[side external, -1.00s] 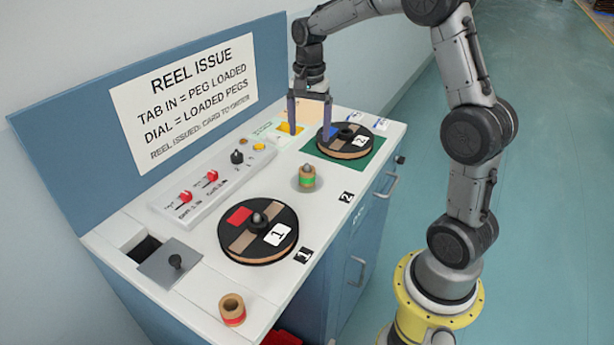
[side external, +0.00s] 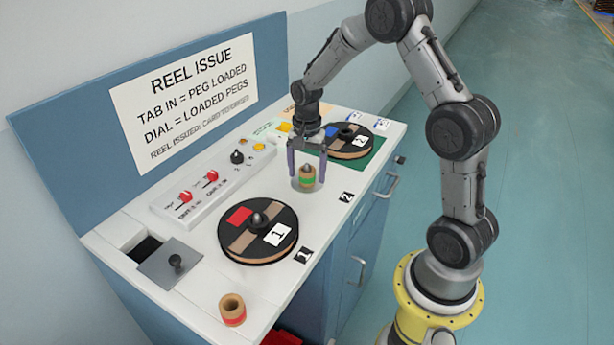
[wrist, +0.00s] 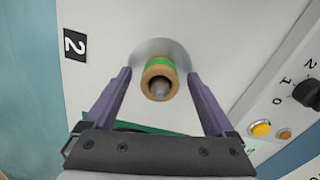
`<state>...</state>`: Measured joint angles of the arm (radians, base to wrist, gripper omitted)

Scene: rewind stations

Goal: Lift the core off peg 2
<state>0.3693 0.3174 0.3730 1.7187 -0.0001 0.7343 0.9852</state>
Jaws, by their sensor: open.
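The core (side external: 307,181), a tan ring with a green band, sits around peg 2 on a round grey base, beside the tile marked 2 (side external: 346,197). In the wrist view the core (wrist: 158,67) shows end-on, with the tip of peg 2 (wrist: 159,89) in its hole. My gripper (side external: 307,184) is open, its two purple fingers on either side of the core. In the wrist view my gripper (wrist: 163,75) has a finger to the left and one to the right, with visible gaps to the core.
Reel 1 (side external: 279,216) lies on the front part of the counter, and reel 2 (side external: 361,139) lies on a green mat behind my gripper. A red-banded core (side external: 232,309) stands at the front corner. A switch panel (side external: 222,174) runs along the back.

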